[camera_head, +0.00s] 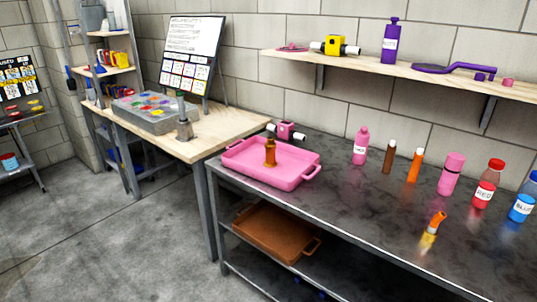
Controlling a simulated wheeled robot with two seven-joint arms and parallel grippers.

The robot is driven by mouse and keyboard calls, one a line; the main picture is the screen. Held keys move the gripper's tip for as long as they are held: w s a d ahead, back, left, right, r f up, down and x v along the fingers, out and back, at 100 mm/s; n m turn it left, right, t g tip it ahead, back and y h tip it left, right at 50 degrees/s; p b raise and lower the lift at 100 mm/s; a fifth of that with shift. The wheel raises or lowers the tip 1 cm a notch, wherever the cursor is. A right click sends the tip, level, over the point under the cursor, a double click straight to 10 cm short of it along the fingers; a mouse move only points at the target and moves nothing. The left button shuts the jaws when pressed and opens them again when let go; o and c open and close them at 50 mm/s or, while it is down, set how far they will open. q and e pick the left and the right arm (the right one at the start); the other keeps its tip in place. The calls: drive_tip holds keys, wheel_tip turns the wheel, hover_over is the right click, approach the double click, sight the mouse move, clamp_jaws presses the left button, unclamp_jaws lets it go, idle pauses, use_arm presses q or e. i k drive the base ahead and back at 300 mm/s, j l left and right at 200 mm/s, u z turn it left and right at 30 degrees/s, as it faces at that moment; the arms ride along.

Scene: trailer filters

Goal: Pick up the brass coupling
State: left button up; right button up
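No part carries a readable label naming it as the brass coupling. A brownish-gold, bottle-shaped piece (270,153) stands upright in the pink tray (295,180) on the dark bench. A short orange piece with a yellowish, shiny lower end (433,227) is tilted near the front of the same bench, right of the tray. Either could be the coupling; they are too small to tell. Neither of my grippers is in view, and nothing is seen touching these pieces.
Along the dark bench (345,208) stand a pink bottle (361,146), brown and orange tubes, a pink cylinder (451,174), and red (487,184) and blue (523,203) bottles. A wall shelf (400,72) hangs above. A brown tray (270,236) lies below. The bench's front middle is clear.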

sight(270, 146)
drive_tip(key=i+j+z, duration=0.1)
drive_tip(key=z, duration=0.75)
drive_tip(key=i+j+z, duration=0.15)
drive_tip(key=j+z, duration=0.2)
drive_tip(key=i+j+z, duration=0.1)
drive_tip(key=j+z, duration=0.25)
drive_tip(key=j, duration=0.15)
drive_tip(key=j+z, duration=0.45)
drive_tip(key=j, duration=1.3)
drive_tip(key=j+z, duration=0.15)
drive_tip(key=j, duration=1.25)
drive_tip(key=k, duration=0.05)
